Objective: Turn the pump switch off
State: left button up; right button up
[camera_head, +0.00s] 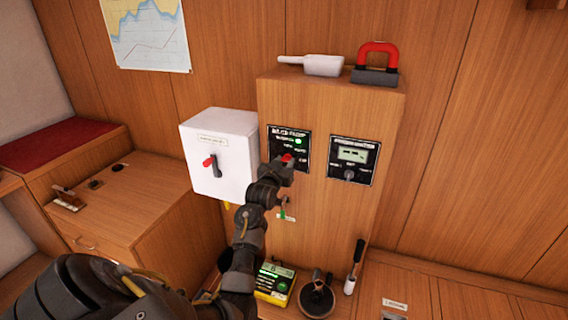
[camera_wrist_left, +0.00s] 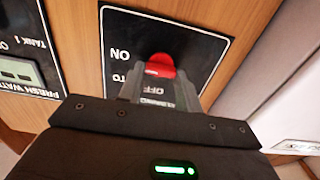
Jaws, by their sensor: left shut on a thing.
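The pump switch panel (camera_head: 289,146) is a black plate on the wooden cabinet front, with a small green light lit near its top right. Its red switch lever (camera_head: 287,158) is at the tips of my left gripper (camera_head: 283,163). My left gripper is shut on the lever. The fingers partly hide the lettering, so I cannot tell the lever's exact position. My right gripper is in neither view.
A white box (camera_head: 222,153) with a red-tipped black switch hangs left of the panel. A fresh water meter (camera_head: 353,160) is at its right. A white scoop (camera_head: 313,65) and a red-handled object (camera_head: 377,62) lie on the cabinet top.

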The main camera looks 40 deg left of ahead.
pick_arm(q)
jog(key=n+p, duration=0.2)
jog(key=n, duration=0.1)
jog(key=shift+a+r, duration=0.1)
jog(key=n+p, duration=0.2)
jog(key=n, duration=0.3)
jog(key=shift+n, duration=0.4)
jog(key=n+p, duration=0.2)
jog(key=n, duration=0.3)
jog(key=shift+a+p, duration=0.1)
jog(key=shift+p, duration=0.3)
jog(key=shift+f+n+p, duration=0.15)
jog(key=shift+n+p, duration=0.15)
jog(key=shift+n, duration=0.7)
jog(key=shift+f+n+p, duration=0.1)
jog(key=shift+n+p, duration=0.2)
jog(key=shift+n, duration=0.7)
jog(key=o, duration=1)
